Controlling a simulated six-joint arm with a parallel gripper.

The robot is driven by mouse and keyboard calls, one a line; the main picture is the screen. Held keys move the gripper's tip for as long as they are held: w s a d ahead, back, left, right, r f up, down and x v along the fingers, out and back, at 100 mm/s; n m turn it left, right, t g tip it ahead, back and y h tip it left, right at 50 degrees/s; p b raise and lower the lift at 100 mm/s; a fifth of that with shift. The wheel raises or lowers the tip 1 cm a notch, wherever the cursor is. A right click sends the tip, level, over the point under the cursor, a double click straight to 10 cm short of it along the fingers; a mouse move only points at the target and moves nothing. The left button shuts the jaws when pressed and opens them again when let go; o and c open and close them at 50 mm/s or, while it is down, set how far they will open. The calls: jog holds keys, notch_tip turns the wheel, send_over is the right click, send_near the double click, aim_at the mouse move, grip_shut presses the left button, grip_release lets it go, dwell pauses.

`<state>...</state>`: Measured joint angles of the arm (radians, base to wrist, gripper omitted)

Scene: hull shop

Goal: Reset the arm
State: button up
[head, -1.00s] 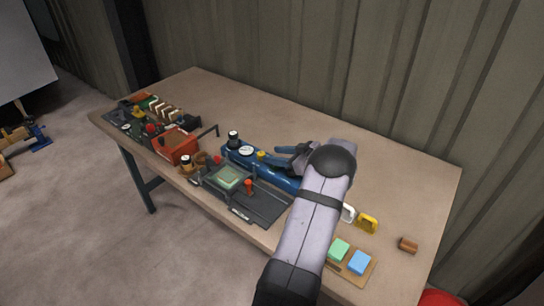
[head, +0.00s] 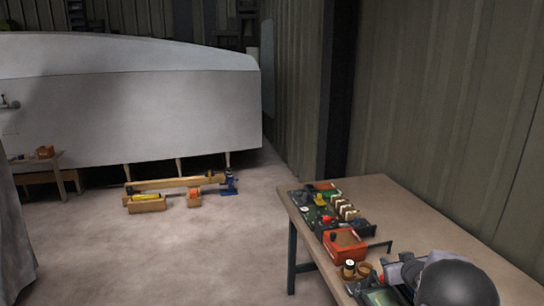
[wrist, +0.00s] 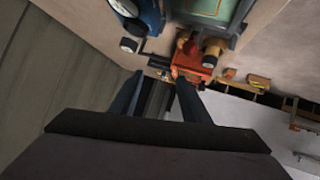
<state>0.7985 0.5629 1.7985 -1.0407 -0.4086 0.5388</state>
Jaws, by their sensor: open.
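My gripper (wrist: 158,84) shows in the wrist view with its two dark fingers apart and nothing between them. Beyond the fingertips is an orange-red box (wrist: 186,72) on the bench. In the head view my arm comes in at the lower right, over the near part of the bench (head: 415,205). There the fingers cannot be made out behind my dark rounded joint. The orange-red box (head: 345,245) stands farther along the bench, to the left of my arm.
Small parts, including a row of pale blocks (head: 345,207), crowd the bench's far end. Bench right side is clear. Timber pieces (head: 178,184) lie on the floor before a pale hull (head: 140,100).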

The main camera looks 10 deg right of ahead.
jog(key=s+a+f+g, duration=0.1)
jog(key=s+a+g, duration=0.15)
jog(key=a, duration=0.45)
jog(key=s+a+f+g+y, duration=0.1)
jog(key=s+a, duration=0.2)
jog(key=a, duration=0.4)
jog(key=s+a+f+g, duration=0.2)
jog(key=s+a, duration=0.1)
jog(key=a, duration=0.4)
jog(key=s+a+f+n+g+y, duration=0.1)
jog(key=s+a+f+g+y, duration=0.2)
jog(key=s+a, duration=1.4)
jog(key=shift+s+a+n+g, duration=0.3)
jog(key=shift+s+a+g, duration=0.1)
jog(key=shift+s+g, duration=0.85)
